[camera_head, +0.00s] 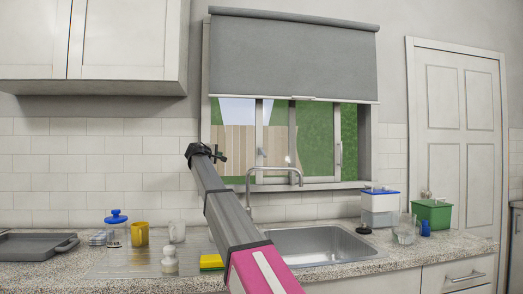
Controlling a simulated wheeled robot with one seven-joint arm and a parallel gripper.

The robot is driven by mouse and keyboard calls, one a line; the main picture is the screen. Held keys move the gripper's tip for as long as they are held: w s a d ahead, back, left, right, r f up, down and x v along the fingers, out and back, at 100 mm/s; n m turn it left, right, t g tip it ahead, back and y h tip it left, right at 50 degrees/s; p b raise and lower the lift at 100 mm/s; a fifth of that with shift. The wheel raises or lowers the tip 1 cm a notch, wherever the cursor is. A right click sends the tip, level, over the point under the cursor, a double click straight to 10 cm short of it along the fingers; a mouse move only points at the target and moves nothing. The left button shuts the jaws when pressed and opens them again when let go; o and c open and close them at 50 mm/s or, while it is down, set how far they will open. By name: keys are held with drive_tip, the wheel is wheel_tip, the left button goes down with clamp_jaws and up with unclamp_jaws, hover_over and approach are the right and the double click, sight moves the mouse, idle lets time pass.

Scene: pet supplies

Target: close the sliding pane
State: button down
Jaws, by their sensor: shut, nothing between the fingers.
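The window (205,120) is above the sink, behind a partly lowered grey blind. Its sliding pane (317,140) seems to be the framed pane between an upright stile near the middle (259,135) and one at the right (337,130). A small handle shows on each stile. A strip of green shows between the right stile and the right jamb; I cannot tell for sure whether it is an open gap. My gripper (221,154) is shut and empty, in front of the window's left part. It appears apart from both handles; its depth is unclear.
The tap (273,170) and sink (315,244) stand below the window, close to my arm. A blue-lidded container (380,205), green box (432,214) and glass (405,228) are at the right.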

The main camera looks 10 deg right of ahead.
sight(291, 148)
drive_tip(key=w+d+r, duration=0.1)
drive_tip(key=w+d, duration=0.1)
drive_tip(key=d, duration=0.2)
drive_tip(key=w+d+r+h, duration=0.1)
drive_tip(key=w+d, duration=0.1)
drive_tip(key=d, duration=0.3)
drive_tip(key=w+d+r+m+g+h, duration=0.1)
drive_tip(key=w+d, duration=0.2)
drive_tip(key=d, duration=0.2)
drive_tip(key=shift+r, duration=0.15)
drive_tip(key=shift+s+d, duration=0.1)
drive_tip(key=shift+d, duration=1.9)
drive_tip(key=shift+d, duration=0.1)
drive_tip(key=d, duration=2)
drive_tip(key=shift+s+d, duration=0.1)
drive_tip(key=shift+d, duration=0.3)
